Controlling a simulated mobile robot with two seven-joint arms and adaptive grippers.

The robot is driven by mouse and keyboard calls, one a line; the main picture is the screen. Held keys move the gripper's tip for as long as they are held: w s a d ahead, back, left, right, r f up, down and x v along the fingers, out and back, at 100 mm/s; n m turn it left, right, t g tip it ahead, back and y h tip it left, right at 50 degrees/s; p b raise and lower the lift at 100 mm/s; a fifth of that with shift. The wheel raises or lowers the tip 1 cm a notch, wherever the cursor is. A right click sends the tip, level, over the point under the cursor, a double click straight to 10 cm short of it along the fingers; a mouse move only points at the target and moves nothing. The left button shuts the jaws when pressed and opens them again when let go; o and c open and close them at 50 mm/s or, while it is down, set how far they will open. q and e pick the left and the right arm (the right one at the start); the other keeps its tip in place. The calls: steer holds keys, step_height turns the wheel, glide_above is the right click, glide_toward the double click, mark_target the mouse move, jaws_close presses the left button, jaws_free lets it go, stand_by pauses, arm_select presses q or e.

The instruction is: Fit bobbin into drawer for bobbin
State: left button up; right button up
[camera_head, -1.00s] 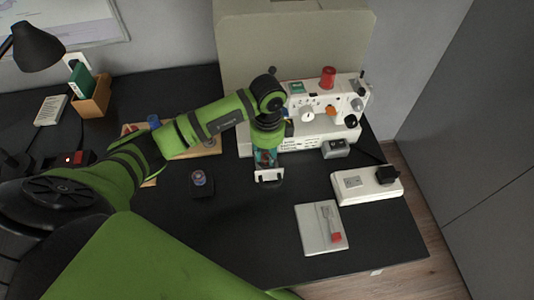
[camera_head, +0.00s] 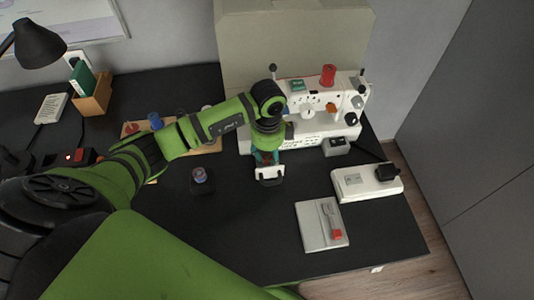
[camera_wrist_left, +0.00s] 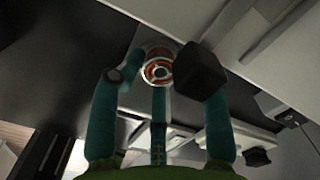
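My left gripper (camera_head: 268,162) is in front of the white sewing machine (camera_head: 315,140), pointing down at the dark desk. In the left wrist view its teal fingers (camera_wrist_left: 157,72) close around a round bobbin (camera_wrist_left: 158,66) with orange-red rings and a pale rim. The fingertips appear to touch it on both sides. A small white piece with a dark opening (camera_head: 270,182), probably the pulled-out drawer, lies just under the gripper. My right gripper is out of view.
A dark holder with a spool (camera_head: 201,182) stands left of the gripper. A wooden tray (camera_head: 210,147) is partly behind my arm. The front middle of the desk is clear.

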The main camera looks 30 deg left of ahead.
arm_select(q)
steer(key=shift+s+f, duration=0.2)
steer(key=shift+f, duration=0.4)
steer(key=shift+r, duration=0.25)
step_height(320, 180, up, 13)
steer(key=shift+w+r+b, duration=0.15)
steer(key=shift+w+b, duration=0.15)
